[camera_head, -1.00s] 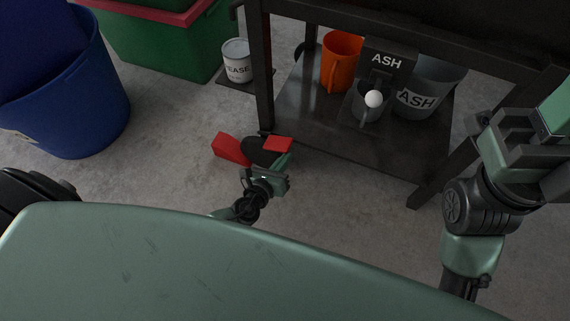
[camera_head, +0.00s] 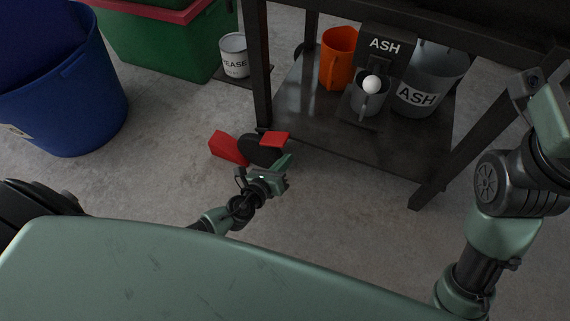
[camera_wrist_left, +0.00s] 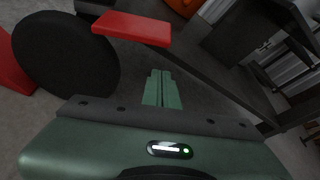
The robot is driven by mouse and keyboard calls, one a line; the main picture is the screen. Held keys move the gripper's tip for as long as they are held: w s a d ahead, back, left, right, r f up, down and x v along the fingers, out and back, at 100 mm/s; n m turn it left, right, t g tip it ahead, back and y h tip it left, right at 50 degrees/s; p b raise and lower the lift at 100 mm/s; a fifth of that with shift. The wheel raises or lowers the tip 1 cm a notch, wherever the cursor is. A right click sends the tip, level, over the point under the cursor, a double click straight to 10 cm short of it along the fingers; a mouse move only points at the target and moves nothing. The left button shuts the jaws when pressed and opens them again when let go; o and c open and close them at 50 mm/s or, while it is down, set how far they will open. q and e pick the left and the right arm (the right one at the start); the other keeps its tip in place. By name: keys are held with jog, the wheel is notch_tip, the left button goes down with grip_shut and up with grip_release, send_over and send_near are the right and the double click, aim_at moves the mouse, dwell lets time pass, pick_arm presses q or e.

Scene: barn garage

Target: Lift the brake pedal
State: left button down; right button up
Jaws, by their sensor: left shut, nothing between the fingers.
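The brake pedal is a flat red plate (camera_head: 274,138) beside a dark round disc (camera_head: 260,150), with a red block (camera_head: 229,148) to its left, low near the table leg. My left gripper (camera_head: 284,162) is just to the right of and below the plate. In the left wrist view, its green fingers (camera_wrist_left: 161,78) are together and empty, with their tips below the right part of the red plate (camera_wrist_left: 132,28). I cannot tell whether they touch it. My right arm is at the right edge; its fingers are not seen.
A blue bin (camera_head: 65,100) stands left. Grey floor (camera_head: 160,170) between is clear.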

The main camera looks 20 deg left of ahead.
pick_arm(q)
jog(key=p+v, duration=0.2)
jog(key=v, duration=0.8)
jog(key=shift+d+f+p, duration=0.2)
jog(key=shift+f+p, duration=0.1)
jog(key=shift+s, duration=0.1)
